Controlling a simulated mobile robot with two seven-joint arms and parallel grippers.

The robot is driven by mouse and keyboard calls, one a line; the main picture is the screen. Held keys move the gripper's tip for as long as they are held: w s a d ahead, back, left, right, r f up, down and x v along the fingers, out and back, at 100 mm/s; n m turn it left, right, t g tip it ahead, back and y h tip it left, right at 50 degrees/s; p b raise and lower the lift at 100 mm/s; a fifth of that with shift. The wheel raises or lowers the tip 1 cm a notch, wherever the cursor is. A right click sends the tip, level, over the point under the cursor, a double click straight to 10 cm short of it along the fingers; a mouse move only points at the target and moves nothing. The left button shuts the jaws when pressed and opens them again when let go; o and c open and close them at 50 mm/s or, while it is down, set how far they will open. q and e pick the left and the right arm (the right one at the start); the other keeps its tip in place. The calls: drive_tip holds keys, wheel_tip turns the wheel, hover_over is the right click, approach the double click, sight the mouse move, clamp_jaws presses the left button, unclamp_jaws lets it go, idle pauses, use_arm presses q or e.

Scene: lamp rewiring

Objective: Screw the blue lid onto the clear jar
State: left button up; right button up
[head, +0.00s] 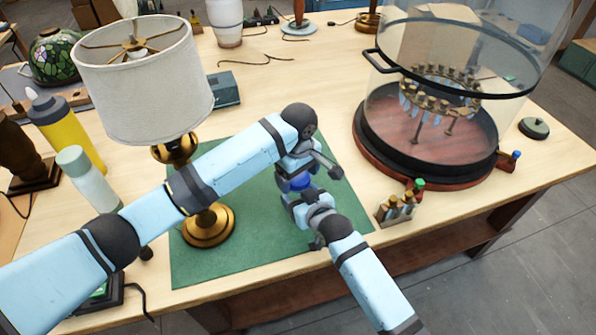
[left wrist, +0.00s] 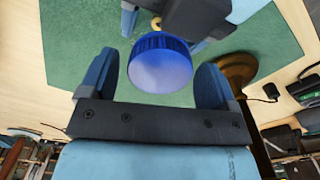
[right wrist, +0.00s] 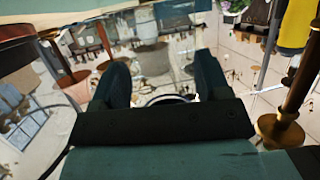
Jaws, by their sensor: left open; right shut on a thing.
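The blue lid (head: 300,182) sits between my two grippers above the green mat. In the left wrist view the blue lid (left wrist: 160,68) lies between the spread fingers of my left gripper (left wrist: 160,78), with a gap on each side. My left gripper (head: 297,170) is open and comes over the lid from above. My right gripper (head: 297,203) is just below the lid, shut on the clear jar. The jar (right wrist: 158,65) shows only as a see-through, distorted shape between the fingers in the right wrist view. Whether lid and jar threads meet is hidden.
A brass lamp with a white shade (head: 145,85) stands left on the green mat (head: 255,255). A big glass cylinder (head: 425,120) stands right, with a small vial rack (head: 396,208) before it. Bottles crowd the left edge. The mat's front is clear.

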use_arm(q)
drive_tip(key=c, duration=1)
drive_tip(key=shift+o, duration=0.2)
drive_tip(key=m, duration=0.6)
drive_tip(key=shift+m, duration=0.4)
drive_tip(key=o, duration=1)
drive_tip(key=shift+r, duration=0.1)
drive_tip(key=shift+r, duration=2.2)
